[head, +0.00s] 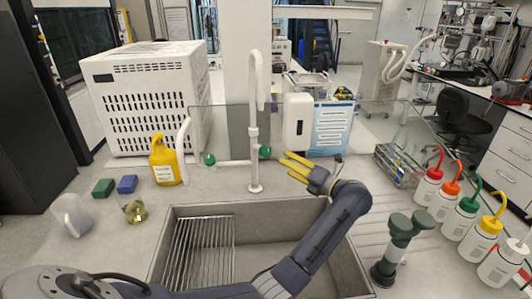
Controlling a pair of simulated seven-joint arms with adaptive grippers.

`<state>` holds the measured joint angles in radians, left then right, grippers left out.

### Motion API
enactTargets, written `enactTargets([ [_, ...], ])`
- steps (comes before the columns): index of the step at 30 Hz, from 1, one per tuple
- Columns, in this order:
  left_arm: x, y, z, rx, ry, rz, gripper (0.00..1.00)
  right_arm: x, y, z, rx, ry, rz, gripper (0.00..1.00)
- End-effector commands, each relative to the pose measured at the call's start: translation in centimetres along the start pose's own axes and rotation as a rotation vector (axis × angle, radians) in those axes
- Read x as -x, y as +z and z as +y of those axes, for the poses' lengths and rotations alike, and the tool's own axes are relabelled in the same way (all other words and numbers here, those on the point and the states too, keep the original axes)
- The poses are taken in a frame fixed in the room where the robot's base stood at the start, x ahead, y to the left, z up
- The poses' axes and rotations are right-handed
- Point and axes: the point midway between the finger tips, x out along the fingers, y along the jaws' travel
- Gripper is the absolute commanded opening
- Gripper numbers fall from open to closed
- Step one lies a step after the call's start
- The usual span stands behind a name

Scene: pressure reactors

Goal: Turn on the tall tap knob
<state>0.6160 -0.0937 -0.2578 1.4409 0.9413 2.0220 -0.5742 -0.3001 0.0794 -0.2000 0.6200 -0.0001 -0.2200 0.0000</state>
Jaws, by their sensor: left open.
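The tall white tap (254,125) stands upright behind the sink, with its spout bent over at the top. A round green knob (265,152) sits on its right side, and another green knob (209,160) sits at the left end of its side pipe. My left gripper (285,164) has yellow fingers, open and pointing left. The fingertips are just right of the right-hand green knob, with a small gap between them in this view. I see nothing between the fingers. My right gripper is not in view.
The sink (295,237) with a wire rack (198,255) lies in front of the tap. A white dispenser (297,122) stands behind my gripper. Several wash bottles (428,180) line the right side.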

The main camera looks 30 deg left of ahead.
Motion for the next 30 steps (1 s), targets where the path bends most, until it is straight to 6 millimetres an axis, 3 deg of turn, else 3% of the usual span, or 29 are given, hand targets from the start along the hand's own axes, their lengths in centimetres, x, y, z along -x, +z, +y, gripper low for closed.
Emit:
enactTargets([
  [6, -4.2, 0.1, 0.1, 0.001, 0.005, -0.001, 0.61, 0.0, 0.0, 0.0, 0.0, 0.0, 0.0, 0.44],
  [15, -8.8, 0.0, 0.1, -0.001, 0.004, -0.001, 0.61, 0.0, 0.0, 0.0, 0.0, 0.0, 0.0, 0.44],
  [21, -10.5, 0.1, 0.1, 0.0, 0.003, -0.001, 0.61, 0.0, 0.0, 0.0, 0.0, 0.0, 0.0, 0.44],
  [30, -11.3, 0.0, 0.1, 0.001, 0.002, 0.0, 0.61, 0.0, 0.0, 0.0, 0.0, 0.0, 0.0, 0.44],
])
